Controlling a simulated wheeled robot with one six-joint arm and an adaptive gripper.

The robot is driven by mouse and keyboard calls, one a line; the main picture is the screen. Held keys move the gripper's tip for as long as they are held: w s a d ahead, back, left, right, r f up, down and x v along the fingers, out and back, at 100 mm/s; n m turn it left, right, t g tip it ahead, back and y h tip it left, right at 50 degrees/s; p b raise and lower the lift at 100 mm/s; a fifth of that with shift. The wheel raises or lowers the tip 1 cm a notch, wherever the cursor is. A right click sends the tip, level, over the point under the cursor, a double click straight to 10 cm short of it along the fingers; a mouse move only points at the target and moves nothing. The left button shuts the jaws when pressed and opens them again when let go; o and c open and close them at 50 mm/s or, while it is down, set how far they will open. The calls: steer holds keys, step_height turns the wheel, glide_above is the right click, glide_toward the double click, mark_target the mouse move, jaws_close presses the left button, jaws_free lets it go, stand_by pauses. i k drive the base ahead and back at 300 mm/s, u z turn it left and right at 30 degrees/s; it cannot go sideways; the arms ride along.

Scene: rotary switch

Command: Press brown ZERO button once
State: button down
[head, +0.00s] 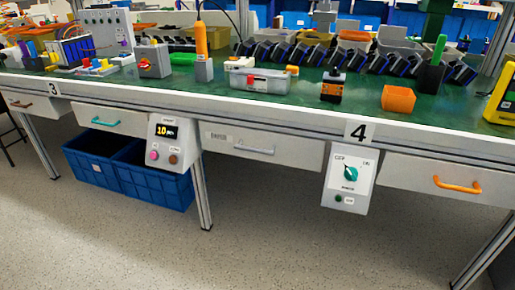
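A small grey control box (183,146) hangs at the front edge of the bench, left of the middle. It has a dark display (166,131) that seems to read 10, with a smaller unit that is hard to read. Below the display are a pink button (154,155) on the left and a brown button (173,159) on the right. The small label above the brown button is too blurred to read surely. My gripper is not in view.
A second box with a teal rotary knob (350,173) hangs under the sign 4. Drawers with handles line the bench (290,109) front. Blue crates (158,190) stand below the control box. The floor (270,240) in front is clear.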

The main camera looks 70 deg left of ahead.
mark_target(172, 159)
steer(key=z, duration=0.7)
steer(key=k, duration=1.4)
steer(key=u, duration=2.5)
